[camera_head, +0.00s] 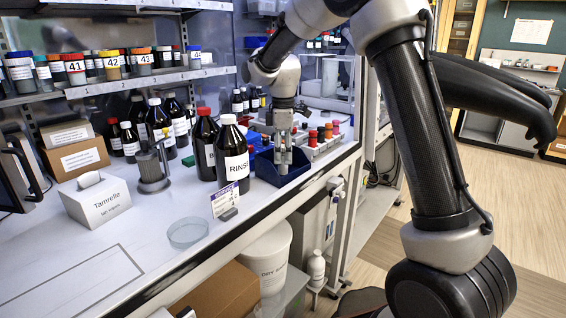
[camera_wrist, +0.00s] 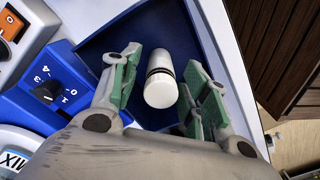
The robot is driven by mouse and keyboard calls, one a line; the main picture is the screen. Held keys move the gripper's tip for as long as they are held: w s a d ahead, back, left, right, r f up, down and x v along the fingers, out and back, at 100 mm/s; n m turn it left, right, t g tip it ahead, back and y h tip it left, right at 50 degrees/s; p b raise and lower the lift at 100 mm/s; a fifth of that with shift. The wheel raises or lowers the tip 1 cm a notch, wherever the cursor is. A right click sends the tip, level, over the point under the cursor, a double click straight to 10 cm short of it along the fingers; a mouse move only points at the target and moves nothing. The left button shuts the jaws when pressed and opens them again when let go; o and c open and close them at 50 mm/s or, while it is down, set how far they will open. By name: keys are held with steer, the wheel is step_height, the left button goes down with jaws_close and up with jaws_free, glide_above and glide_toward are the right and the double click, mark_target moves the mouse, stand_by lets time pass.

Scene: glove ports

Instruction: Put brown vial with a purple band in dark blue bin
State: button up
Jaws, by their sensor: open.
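The dark blue bin (camera_head: 262,170) stands near the bench's front edge, and its inside fills the middle of the wrist view (camera_wrist: 100,45). My gripper (camera_head: 284,158) points down over the bin. In the wrist view my gripper (camera_wrist: 160,92) is open, with green pads on both sides of a vial (camera_wrist: 159,62). Gaps show between the vial and both pads. The vial has a white cap towards the camera, a thin dark stripe and a pale body or label. No purple band can be made out. It appears within the bin; whether it touches the floor is unclear.
A large brown RINSE bottle (camera_head: 233,155) and another brown bottle stand left of the bin. A rack with coloured caps (camera_head: 325,135) is behind right. A blue device with a black dial (camera_wrist: 45,92) sits beside the bin. A glass dish (camera_head: 188,233) lies in front.

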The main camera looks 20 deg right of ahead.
step_height(320, 180, up, 8)
steer(key=shift+r, duration=0.25)
steer(key=shift+s+d+r, duration=0.1)
steer(key=shift+d+r, duration=0.05)
steer(key=shift+r, duration=0.05)
steer(key=s+d+r+m+t, duration=0.1)
steer(key=s+d+r+m, duration=0.3)
steer(key=s, duration=0.5)
steer(key=s+d+r+m+t, duration=0.1)
steer(key=s+d+r+m, duration=0.1)
steer(key=s+d+m, duration=0.5)
steer(key=s+d+f+m+t, duration=0.1)
steer(key=s+d+f+m, duration=0.1)
steer(key=s, duration=0.7)
steer(key=s+d+f+m+t, duration=0.1)
steer(key=s+f, duration=0.3)
steer(key=s, duration=0.5)
steer(key=shift+d+m+t, duration=0.3)
steer(key=shift+d+m, duration=0.05)
steer(key=shift+m, duration=0.15)
steer(key=shift+r, duration=0.1)
